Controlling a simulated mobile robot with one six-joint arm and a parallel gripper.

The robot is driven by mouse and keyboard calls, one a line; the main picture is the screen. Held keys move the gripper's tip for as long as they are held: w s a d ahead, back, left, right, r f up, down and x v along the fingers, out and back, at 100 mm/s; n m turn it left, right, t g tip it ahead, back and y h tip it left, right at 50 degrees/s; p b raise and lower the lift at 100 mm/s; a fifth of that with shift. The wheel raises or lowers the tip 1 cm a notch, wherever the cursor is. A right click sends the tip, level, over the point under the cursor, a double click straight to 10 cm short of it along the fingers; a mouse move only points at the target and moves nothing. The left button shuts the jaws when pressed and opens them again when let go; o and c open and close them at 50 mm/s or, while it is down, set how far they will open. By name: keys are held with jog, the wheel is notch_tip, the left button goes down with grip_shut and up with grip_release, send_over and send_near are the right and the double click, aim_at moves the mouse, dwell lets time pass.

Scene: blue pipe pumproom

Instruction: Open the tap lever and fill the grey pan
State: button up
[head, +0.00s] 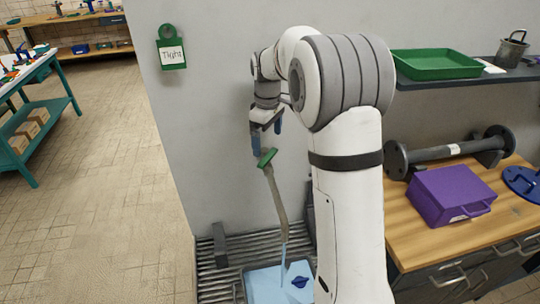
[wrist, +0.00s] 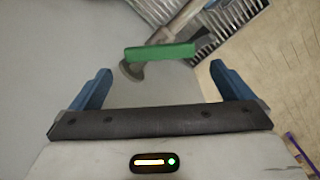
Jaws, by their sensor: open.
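The tap (head: 278,205) stands against the grey wall, with a green lever (head: 267,158) on top. My gripper (head: 267,138) is open just above the lever. In the wrist view, the green lever (wrist: 160,52) lies crosswise beyond the two blue fingers of my gripper (wrist: 165,88), with nothing held between them. A pale blue streak, looking like running water (head: 284,258), hangs below the spout. Under it is a light blue surface (head: 262,286) with a dark blue object on it. I cannot tell whether this is water in the grey pan; my arm hides its right side.
A slatted grate (head: 210,272) lies below the tap. At right, a wooden bench (head: 412,238) bears a purple box (head: 450,194) and a dark pipe piece (head: 445,152). A shelf above holds a green tray (head: 437,64). Open tiled floor (head: 110,190) lies at left.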

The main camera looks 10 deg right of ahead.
aim_at(268, 156)
notch_tip(268, 156, down, 8)
jog(key=shift+w+r+p, duration=0.1)
jog(key=shift+p, duration=0.5)
